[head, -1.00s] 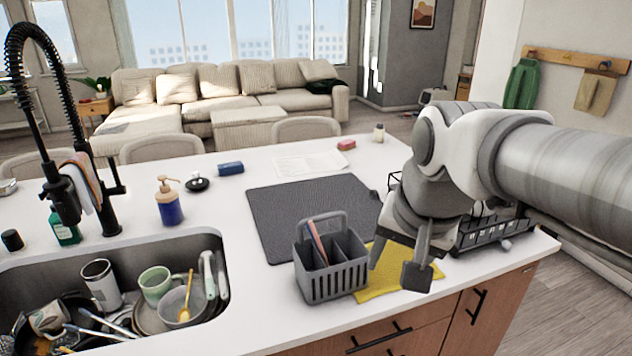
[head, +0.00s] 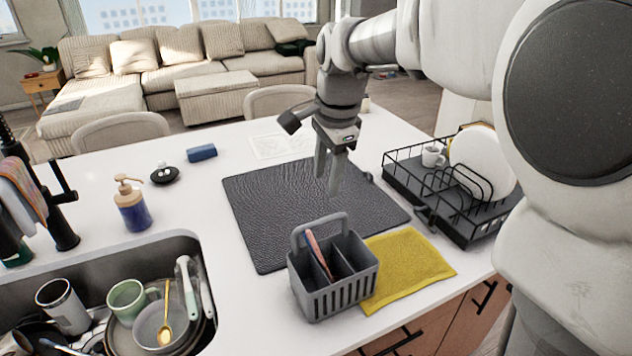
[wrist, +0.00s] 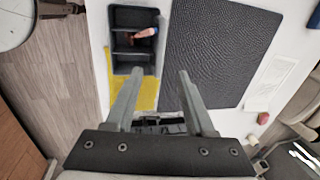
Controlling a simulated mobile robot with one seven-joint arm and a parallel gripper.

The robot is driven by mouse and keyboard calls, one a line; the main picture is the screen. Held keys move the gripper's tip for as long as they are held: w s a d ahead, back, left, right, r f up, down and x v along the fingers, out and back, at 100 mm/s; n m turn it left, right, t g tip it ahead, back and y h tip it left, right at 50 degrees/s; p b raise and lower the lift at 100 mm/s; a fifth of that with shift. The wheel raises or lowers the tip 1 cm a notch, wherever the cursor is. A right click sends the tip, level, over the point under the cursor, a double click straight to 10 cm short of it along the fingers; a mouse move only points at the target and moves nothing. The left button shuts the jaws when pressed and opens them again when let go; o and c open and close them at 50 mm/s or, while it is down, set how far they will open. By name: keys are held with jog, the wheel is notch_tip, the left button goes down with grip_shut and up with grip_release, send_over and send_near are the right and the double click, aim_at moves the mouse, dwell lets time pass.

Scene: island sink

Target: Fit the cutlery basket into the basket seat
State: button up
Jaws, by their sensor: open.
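The grey cutlery basket (head: 335,285) stands upright on the counter near its front edge, handle up, with an orange-and-dark utensil (head: 318,255) in one compartment. It also shows in the wrist view (wrist: 133,55), seen from above. My gripper (head: 327,182) is open and empty above the dark mat, behind the basket and apart from it. In the wrist view my gripper (wrist: 159,72) has its fingers spread, with the basket beyond them at upper left. The black dish rack (head: 462,215) stands at the right with plates and a cup. I cannot make out the basket seat clearly.
A yellow cloth (head: 405,268) lies beside the basket, close to the dark mat (head: 262,215). The sink (head: 185,250) at left holds dishes. White counter is free left of the mat.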

aim_at(319, 225)
jog(key=w+f, duration=0.1)
jog(key=f, duration=0.4)
jog(key=w+a+f, duration=0.1)
jog(key=f, duration=0.5)
jog(key=w+f, duration=0.1)
jog(key=f, duration=0.5)
jog(key=shift+w+a, duration=0.1)
jog(key=shift+a, duration=0.1)
grip_shut()
dwell(0.8)
